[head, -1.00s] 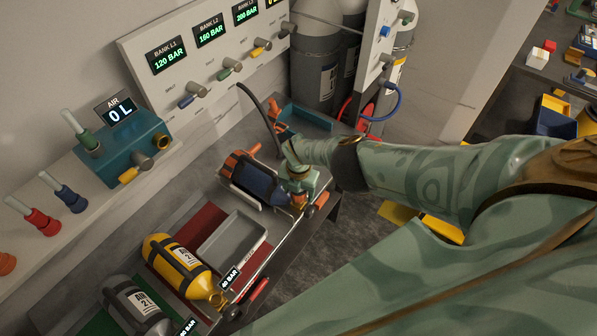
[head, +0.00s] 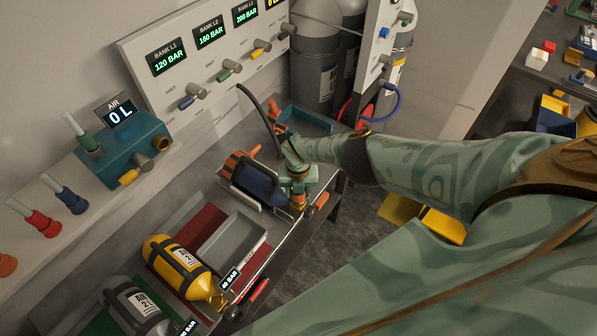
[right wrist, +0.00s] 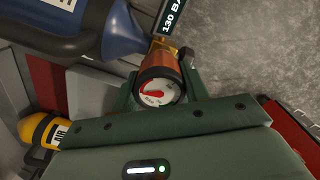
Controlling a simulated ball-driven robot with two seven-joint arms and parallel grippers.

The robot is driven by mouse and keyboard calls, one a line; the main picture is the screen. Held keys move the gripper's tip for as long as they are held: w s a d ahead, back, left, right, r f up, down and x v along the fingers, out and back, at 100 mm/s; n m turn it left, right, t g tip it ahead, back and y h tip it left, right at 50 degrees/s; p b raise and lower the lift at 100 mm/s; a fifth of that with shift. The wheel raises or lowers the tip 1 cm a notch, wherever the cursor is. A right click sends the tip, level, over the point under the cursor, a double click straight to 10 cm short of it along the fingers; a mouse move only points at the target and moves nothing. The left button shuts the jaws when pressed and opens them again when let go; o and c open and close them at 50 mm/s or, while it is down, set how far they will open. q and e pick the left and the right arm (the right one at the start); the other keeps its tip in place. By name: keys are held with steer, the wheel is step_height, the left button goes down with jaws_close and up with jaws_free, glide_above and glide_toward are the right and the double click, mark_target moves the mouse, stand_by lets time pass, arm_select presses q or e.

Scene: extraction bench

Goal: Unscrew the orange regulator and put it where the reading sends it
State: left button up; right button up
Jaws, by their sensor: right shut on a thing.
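The orange regulator (right wrist: 160,65) has a round white gauge with a red needle; its figures are too small to read. In the right wrist view it sits against a brass valve at the neck of a blue cylinder (right wrist: 115,35). My right gripper (right wrist: 160,86) is shut on the regulator, one finger on each side. In the head view the right gripper (head: 298,196) points down at the front end of the blue cylinder (head: 258,182) and mostly hides the regulator. A tag (right wrist: 174,18) beside the valve reads 130 BA, its end cut off. My left gripper is not seen.
A grey tray (head: 262,243) lies between the blue cylinder and a yellow one (head: 165,247). A grey cylinder (head: 118,295) is nearer. A teal tray (head: 318,125) is at the back. Wall displays show 120, 160 and 200 BAR (head: 245,12); the AIR display (head: 118,112) reads 0 L.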

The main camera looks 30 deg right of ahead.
steer(key=shift+r+p, duration=2.15)
steer(key=shift+r, duration=0.15)
